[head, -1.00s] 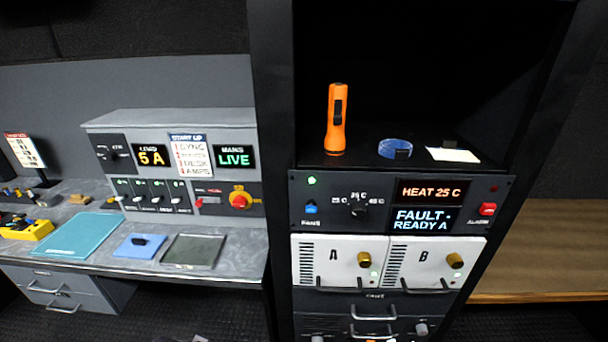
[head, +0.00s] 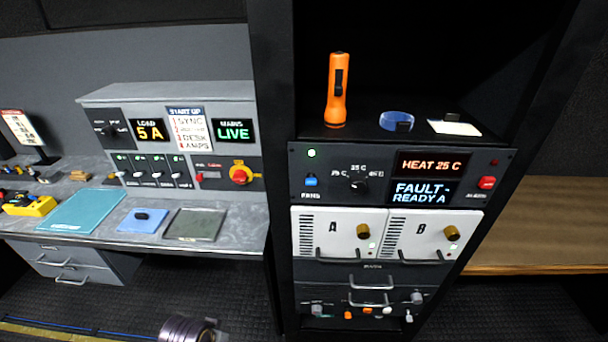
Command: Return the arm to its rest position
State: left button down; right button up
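Neither of my arms nor grippers shows in the head view. The rack (head: 274,180) stands in the middle. Its panel (head: 325,190) reads "HEAT 25 C" and "FAULT - READY A", with a lit green lamp. Below it are two white modules, module A (head: 312,228) and module B (head: 402,236), each with a brass knob. On the shelf above the panel stand an upright orange flashlight (head: 337,95), a blue ring-shaped roll (head: 396,120) and a pale card (head: 454,127).
A grey desk (head: 100,237) on the left holds a switch console (head: 210,92), a teal mat (head: 82,210), a blue pad (head: 142,219) and a yellow tool (head: 29,204). A ribbed round object (head: 188,330) lies on the floor. A wooden counter (head: 550,225) is at right.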

pick_arm(q)
jog(key=s+f+g, duration=0.1)
jog(key=s+f, duration=0.2)
jog(key=f, duration=1.2)
jog(key=s+f, duration=0.2)
jog(key=f, duration=1.2)
jog(key=s+a+f, duration=0.2)
jog(key=s+f, duration=0.6)
jog(key=s, duration=0.2)
jog(key=s+a+f+g, duration=0.1)
jog(key=s+a+f, duration=0.1)
jog(key=s+f, duration=0.7)
jog(key=shift+s+a+f, duration=0.15)
jog(key=shift+s+f, duration=0.15)
jog(key=shift+s, duration=0.85)
